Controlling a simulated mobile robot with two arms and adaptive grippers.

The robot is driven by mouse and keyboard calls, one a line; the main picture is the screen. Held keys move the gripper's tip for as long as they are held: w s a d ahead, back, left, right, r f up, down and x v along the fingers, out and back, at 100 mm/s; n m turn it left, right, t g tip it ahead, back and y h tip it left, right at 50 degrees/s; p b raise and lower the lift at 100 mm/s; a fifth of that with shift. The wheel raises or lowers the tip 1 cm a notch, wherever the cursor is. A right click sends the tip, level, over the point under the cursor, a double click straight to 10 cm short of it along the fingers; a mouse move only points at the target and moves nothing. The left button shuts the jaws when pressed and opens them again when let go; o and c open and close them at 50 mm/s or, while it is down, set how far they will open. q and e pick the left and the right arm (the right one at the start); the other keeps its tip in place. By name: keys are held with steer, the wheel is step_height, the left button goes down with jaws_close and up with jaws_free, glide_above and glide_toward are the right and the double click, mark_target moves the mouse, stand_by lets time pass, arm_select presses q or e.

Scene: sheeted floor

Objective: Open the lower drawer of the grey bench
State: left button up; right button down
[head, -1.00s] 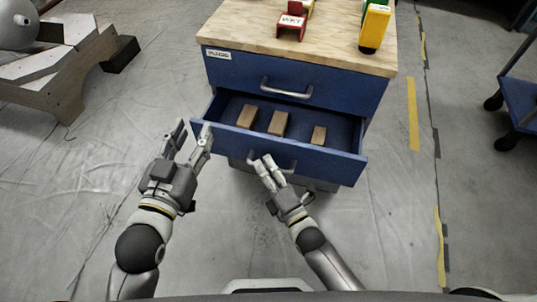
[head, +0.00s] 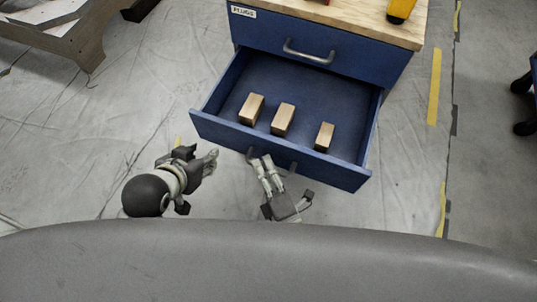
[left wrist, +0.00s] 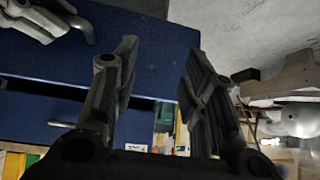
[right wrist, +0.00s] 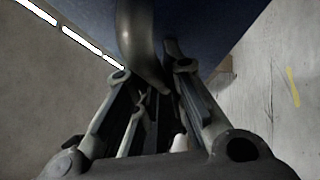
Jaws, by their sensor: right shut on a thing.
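The bench has a pale wooden top (head: 372,14) and blue drawer fronts. Its upper drawer (head: 345,57) is closed. The lower drawer (head: 300,80) stands far out, with three small wooden blocks (head: 283,118) inside. The fingers partly hide the handle. My left gripper (head: 211,160) is open and empty, just in front of the drawer's left corner. Its spread fingers show in the left wrist view (left wrist: 155,85).
A wooden frame-like piece (head: 60,30) stands at the upper left. A dark wheeled thing (head: 525,110) is at the right edge. A yellow and black object (head: 401,10) is on the bench top.

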arm_select(q)
steer(key=shift+s+a+f, duration=0.1)
steer(key=shift+s+f, duration=0.1)
steer(key=shift+s, duration=0.1)
arm_select(e)
steer(key=shift+s, duration=0.35)
steer(key=c, duration=1.8)
jaws_free()
steer(key=shift+o, duration=0.2)
steer(key=v, duration=1.2)
